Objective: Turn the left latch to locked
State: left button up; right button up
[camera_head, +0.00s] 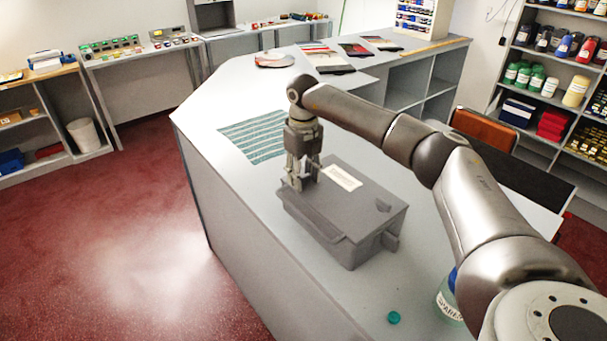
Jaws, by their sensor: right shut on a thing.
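A grey box (345,222) with a closed lid and a white label (341,177) sits on the grey counter. My right gripper (298,183) points down at the box's left end and is shut on the left latch there. The fingers cover that latch, so its angle cannot be told. Another latch (391,241) shows at the box's right end. A small dark piece (383,205) sits on the lid near that end. My left gripper is not in view.
A teal striped cloth (258,136) lies flat on the counter (215,105) behind the box. Swatches and books (326,60) lie farther back.

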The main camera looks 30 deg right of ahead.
dwell(0.3)
jog(key=o, duration=1)
notch_tip(320, 180, up, 12)
dwell(0.3)
